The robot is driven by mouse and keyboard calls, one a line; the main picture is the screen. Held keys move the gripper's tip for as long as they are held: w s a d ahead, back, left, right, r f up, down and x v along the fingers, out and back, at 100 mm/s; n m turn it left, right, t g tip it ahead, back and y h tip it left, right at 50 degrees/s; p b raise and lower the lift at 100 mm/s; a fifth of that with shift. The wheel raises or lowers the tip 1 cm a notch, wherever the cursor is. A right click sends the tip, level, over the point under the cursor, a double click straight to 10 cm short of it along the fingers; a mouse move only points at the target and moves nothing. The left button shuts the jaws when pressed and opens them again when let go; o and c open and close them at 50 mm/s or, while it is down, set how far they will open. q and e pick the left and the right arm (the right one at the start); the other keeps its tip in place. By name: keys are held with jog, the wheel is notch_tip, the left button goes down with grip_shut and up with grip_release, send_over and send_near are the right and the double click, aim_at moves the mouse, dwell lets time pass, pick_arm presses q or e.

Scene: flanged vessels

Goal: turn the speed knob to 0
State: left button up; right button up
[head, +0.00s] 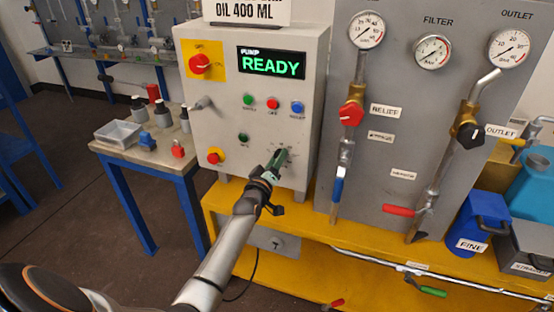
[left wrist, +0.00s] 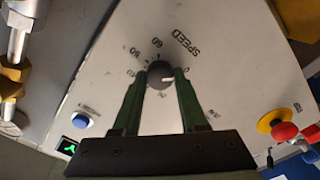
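The speed knob (left wrist: 159,73) is a small dark round knob with a white pointer line, on the light grey face of the control cabinet (head: 304,105). In the left wrist view the pointer is directed right and slightly down, near a printed 0 just right of the knob. Other scale numbers sit above and left of it, with the word SPEED above. My left gripper (left wrist: 163,78) has its two green fingers on either side of the knob, seemingly touching it. In the head view the left gripper (head: 277,163) covers the knob. My right gripper is not in view.
The cabinet's display (head: 271,63) reads READY. A grey panel (head: 385,115) with gauges and valves stands at right. A small table (head: 115,151) stands at left.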

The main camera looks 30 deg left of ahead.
pick_arm(q)
jog(key=o, duration=0.5)
jog(key=shift+c, duration=0.2)
jog(key=v, duration=1.2)
jog(key=shift+s+p, duration=0.25)
jog(key=shift+p, duration=0.1)
jog(key=shift+d, duration=0.1)
jog(key=s+d+f+m+g+h, duration=0.6)
jog(key=s+d+f+m, duration=0.8)
jog(key=s+d+f, duration=0.5)
jog(key=s+f+g, duration=0.1)
jog(key=s+g, duration=0.1)
jog(key=s, duration=0.2)
jog(key=shift+d+f, duration=0.2)
jog(key=shift+f, duration=0.2)
